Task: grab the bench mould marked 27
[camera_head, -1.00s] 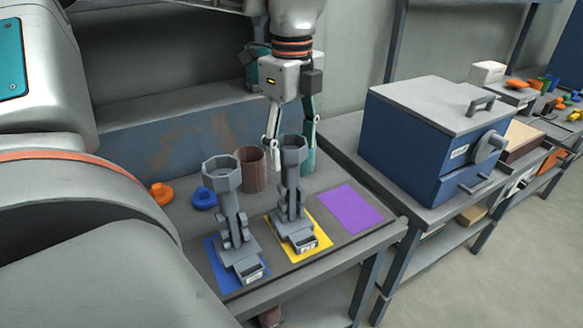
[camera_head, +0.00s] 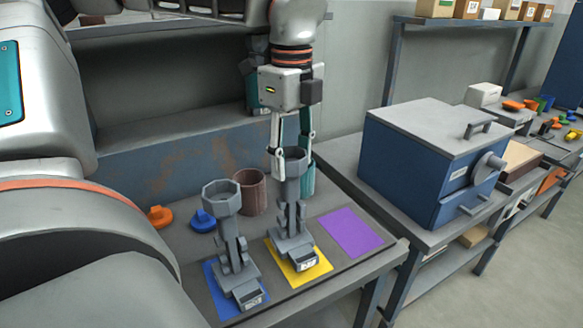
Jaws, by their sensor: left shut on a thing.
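Two grey bench moulds stand upright on the left bench, each with an eight-sided cup, a stem and a white label at its foot. One mould (camera_head: 291,218) is over the yellow square (camera_head: 322,266); the other mould (camera_head: 233,240) is on the blue square (camera_head: 221,303). The label marks are too small to read surely. My left gripper (camera_head: 293,155) points down from above, shut on the cup of the mould over the yellow square. Its fingers partly hide that cup. I cannot tell any gap under the foot. My right gripper is not in view.
A purple square (camera_head: 350,232) to the right is bare. A brown pot (camera_head: 249,191), a blue piece (camera_head: 202,221) and an orange piece (camera_head: 160,217) stand behind the moulds. A blue oven-like box (camera_head: 420,165) stands on the neighbouring bench.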

